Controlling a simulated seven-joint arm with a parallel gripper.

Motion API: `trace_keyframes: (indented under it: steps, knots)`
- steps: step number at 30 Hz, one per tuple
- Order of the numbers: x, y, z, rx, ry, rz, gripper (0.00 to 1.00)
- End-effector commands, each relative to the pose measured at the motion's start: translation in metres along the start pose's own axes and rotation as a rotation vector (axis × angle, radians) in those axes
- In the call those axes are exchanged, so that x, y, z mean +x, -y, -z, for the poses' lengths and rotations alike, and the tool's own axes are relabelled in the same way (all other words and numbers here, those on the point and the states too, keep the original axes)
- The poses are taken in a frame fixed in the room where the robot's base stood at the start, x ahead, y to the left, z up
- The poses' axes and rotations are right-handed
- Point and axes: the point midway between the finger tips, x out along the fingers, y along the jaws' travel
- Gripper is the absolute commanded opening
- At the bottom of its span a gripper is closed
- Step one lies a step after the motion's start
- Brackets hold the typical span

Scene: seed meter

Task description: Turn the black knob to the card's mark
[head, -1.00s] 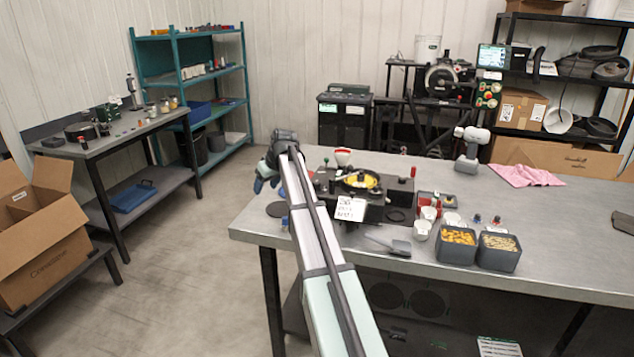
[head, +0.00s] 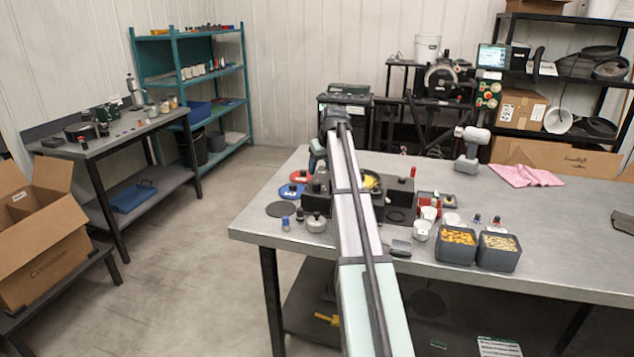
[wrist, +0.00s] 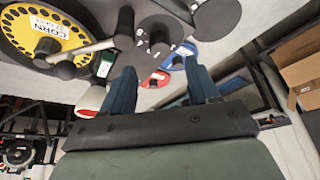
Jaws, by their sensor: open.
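The seed meter stands on the bench, with its yellow CORN disc (wrist: 48,38) at the upper left of the wrist view. Several dark knobs show there. One black knob (wrist: 159,38) is just beyond the fingertips, with a metal bar near it. I cannot tell which is the task's knob. My gripper (wrist: 158,66) is open, its two blue fingers apart with nothing held between them. It touches no knob that I can make out. In the head view my arm covers much of the meter, and the marked card is hidden.
Red and blue discs (head: 291,190) and a dark round pad (head: 280,209) lie left of my arm. A metal pot (head: 316,223) stands near the front edge. Seed bins (head: 457,247), white cups and a scoop are to the right. A pink cloth (head: 525,175) lies farther right.

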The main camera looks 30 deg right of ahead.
Motion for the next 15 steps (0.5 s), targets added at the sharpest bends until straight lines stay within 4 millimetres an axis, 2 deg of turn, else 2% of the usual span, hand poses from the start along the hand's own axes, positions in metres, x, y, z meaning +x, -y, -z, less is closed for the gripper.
trace_keyframes:
  steps: [6,15]
  knots:
    - [0.039,0.0,0.0,-0.001,0.001,0.001,0.6]
    - [0.071,0.0,0.001,-0.001,-0.001,0.0,0.6]
